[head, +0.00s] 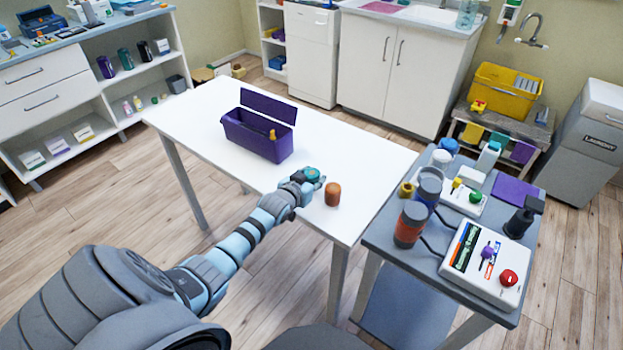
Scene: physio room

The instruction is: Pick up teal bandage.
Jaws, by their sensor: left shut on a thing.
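The teal bandage (312,174) is a small round roll at the end of my left arm, over the front part of the white table. My left gripper (309,180) is shut on it, and the fingers partly hide it. I cannot tell whether the roll touches the table top. My right gripper is not in view.
An orange-brown roll (333,194) stands on the white table (205,120), just right of my left gripper. A purple open box (256,135) with its lid up stands farther back. A grey side table (385,232) with devices and bottles stands close on the right.

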